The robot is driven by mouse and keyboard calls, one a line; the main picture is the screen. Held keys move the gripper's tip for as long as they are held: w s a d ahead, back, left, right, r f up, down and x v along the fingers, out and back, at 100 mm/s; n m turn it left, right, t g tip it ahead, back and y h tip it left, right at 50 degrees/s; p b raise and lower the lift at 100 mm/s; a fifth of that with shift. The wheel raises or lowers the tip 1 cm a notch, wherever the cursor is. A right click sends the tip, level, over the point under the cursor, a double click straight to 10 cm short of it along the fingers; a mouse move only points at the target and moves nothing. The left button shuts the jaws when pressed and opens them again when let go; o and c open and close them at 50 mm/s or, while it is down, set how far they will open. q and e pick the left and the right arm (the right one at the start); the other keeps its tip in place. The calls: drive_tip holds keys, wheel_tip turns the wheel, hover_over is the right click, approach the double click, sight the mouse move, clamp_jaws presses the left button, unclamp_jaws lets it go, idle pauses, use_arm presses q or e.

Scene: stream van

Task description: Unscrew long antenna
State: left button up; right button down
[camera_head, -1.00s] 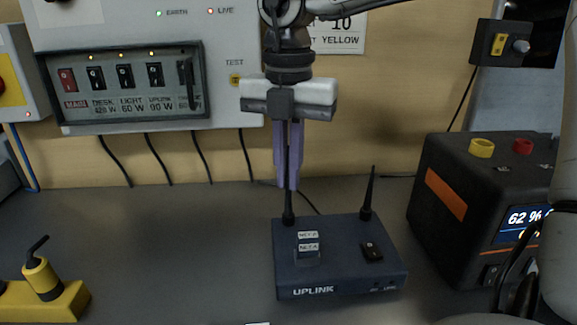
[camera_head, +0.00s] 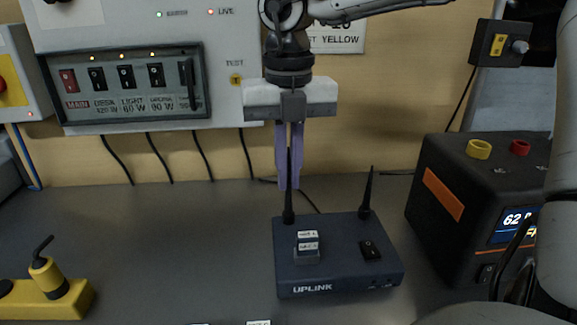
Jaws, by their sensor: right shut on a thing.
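The dark blue uplink box (camera_head: 335,287) sits on the grey desk. The long antenna (camera_head: 289,204) stands upright at its back left corner; its upper part is between my fingers. My right gripper (camera_head: 287,186) points straight down with its purple fingers shut on the long antenna, above its base. A shorter antenna (camera_head: 367,193) stands at the box's back right corner, apart from my fingers. My left gripper is not in view.
A black power unit (camera_head: 440,215) with a lit display stands to the right. A yellow block with a black lever (camera_head: 48,280) lies front left. A switch panel (camera_head: 130,85) hangs on the wall behind.

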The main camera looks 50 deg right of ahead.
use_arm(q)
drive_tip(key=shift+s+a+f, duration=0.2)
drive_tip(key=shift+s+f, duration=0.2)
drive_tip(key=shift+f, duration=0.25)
use_arm(e)
drive_tip(key=shift+f, duration=0.15)
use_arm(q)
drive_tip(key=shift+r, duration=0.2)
use_arm(e)
drive_tip(key=shift+n, duration=0.6)
drive_tip(key=n+p, duration=0.1)
drive_tip(key=n, duration=0.2)
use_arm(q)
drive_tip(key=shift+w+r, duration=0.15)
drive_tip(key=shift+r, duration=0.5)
use_arm(e)
drive_tip(key=shift+n, duration=0.3)
drive_tip(key=n+p, duration=0.1)
drive_tip(key=n, duration=0.2)
drive_tip(key=shift+n, duration=0.3)
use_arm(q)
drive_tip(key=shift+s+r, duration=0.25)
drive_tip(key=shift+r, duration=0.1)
